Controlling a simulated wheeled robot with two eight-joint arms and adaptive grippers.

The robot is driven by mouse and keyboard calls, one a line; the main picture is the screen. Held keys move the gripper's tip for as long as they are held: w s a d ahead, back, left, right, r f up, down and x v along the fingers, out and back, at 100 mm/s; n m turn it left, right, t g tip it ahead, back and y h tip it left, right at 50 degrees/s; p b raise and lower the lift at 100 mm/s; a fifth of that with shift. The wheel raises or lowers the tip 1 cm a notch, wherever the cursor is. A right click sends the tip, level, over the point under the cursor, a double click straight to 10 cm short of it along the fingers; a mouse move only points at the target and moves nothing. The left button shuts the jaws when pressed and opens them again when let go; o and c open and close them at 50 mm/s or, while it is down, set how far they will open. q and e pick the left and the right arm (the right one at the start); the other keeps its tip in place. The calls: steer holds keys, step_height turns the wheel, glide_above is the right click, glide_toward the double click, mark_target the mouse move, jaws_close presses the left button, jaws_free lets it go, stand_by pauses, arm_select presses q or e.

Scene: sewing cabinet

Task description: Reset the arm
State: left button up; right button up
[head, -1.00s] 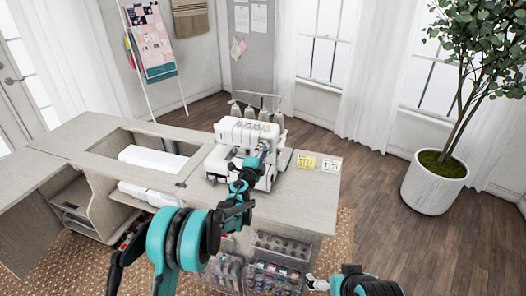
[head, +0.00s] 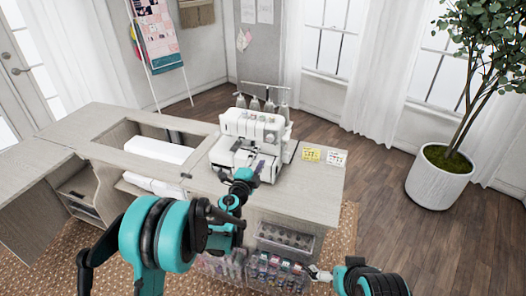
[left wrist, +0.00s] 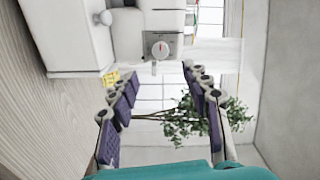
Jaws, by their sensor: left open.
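My left arm comes in from the left in the head view. My left gripper (head: 257,167) is small there, in front of the white serger (head: 254,128) on the cabinet top. In the left wrist view my left gripper (left wrist: 165,88) is open, with its purple-padded fingers wide apart and nothing between them. Part of the serger (left wrist: 85,35) shows beyond the fingers. Whether the gripper touches the machine cannot be told. My right gripper (head: 318,273) is low in the head view, beside the cabinet front; its jaws are too small to read.
The wooden cabinet (head: 320,193) holds the serger, with a yellow note (head: 310,155) and a white note (head: 337,158) at its right end. An open recess holds a white block (head: 158,150). Clear bins of spools (head: 275,270) hang in front. A potted plant (head: 440,178) stands right on open floor.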

arm_select(q)
steer(key=shift+s+a, duration=0.2)
steer(key=shift+s, duration=0.4)
steer(key=s+a+r+n+g+y, duration=0.1)
steer(key=s+a+r+n+y, duration=0.4)
steer(key=a, duration=0.3)
steer(key=s+a+r+n+g+y, duration=0.1)
steer(key=s+a+r+n+y, duration=0.35)
steer(key=s+a+n, duration=0.3)
steer(key=s+f+n+g+h, duration=0.1)
steer(key=s+f+n+g, duration=0.1)
steer(key=s, duration=0.7)
steer(key=s+d+f+n+g+h, duration=0.1)
steer(key=s+f+n+g, duration=0.1)
steer(key=s+f, duration=0.3)
steer(key=s+f+n+g+h, duration=0.2)
steer(key=s+f+g, duration=0.2)
steer(key=s, duration=0.9)
steer(key=shift+s+d+n, duration=0.15)
steer(key=shift+d+n, duration=0.15)
steer(key=shift+n, duration=0.05)
